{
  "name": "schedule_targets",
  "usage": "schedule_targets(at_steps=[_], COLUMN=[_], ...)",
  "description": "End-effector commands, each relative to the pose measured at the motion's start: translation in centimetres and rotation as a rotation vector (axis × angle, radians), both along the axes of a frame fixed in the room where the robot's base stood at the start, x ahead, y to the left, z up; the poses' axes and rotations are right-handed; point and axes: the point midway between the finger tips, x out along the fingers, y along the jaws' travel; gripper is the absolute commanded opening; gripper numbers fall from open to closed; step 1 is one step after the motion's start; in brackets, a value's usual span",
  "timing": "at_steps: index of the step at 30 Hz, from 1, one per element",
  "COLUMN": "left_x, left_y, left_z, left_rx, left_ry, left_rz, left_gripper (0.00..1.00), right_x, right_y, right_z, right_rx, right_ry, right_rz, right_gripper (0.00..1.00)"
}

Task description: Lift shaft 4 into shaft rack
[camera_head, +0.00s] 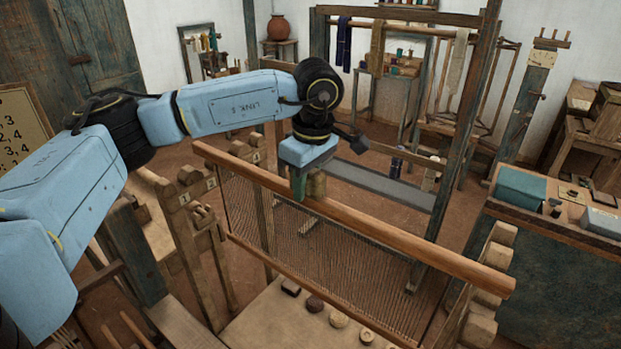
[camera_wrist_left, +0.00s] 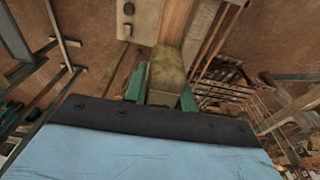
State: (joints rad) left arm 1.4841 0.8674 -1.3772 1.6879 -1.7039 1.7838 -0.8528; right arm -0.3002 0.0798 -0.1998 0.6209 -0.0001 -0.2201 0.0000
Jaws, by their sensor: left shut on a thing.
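A shaft (camera_head: 400,241) with a thick wooden top bar, a hanging sheet of heddles and a thinner lower bar spans the middle of the head view. I cannot read a number on it. My left gripper (camera_head: 308,190) is shut on the shaft's tan grip at the top bar, left of the bar's middle. In the left wrist view the tan grip (camera_wrist_left: 166,72) sits between the green fingers. A notched, numbered wooden post (camera_head: 195,205) stands left of the shaft, and rounded wooden notch blocks (camera_head: 488,297) are by its right end. Whether the bar's ends touch supports is unclear.
A bench with a teal box (camera_head: 521,190) stands at the right. Several small round pieces (camera_head: 339,319) lie on the pale board below the shaft. A tall loom post (camera_head: 466,120) rises behind the bar. A clay pot (camera_head: 278,27) is at the back.

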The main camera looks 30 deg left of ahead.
Motion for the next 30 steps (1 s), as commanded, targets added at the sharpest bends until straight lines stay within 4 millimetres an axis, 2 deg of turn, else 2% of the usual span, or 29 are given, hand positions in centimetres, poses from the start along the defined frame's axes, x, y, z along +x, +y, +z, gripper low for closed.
schedule_targets(at_steps=[7, 21, 30], left_x=[0.0, 0.0, 0.0], left_y=[0.0, 0.0, 0.0], left_z=[-1.3, -4.5, -5.3], left_rx=[0.000, 0.001, 0.000], left_ry=[0.000, -0.001, -0.002], left_rz=[0.001, 0.002, 0.002], left_gripper=[0.00, 0.00, 0.00], right_x=[-0.7, -0.2, 0.0], right_y=[0.0, 0.0, 0.0], right_z=[-0.9, -2.8, -3.3], right_rx=[0.000, -0.001, 0.000], right_ry=[0.011, 0.003, 0.000], right_rz=[0.000, 0.001, 0.000], right_gripper=[0.70, 0.70, 0.70])
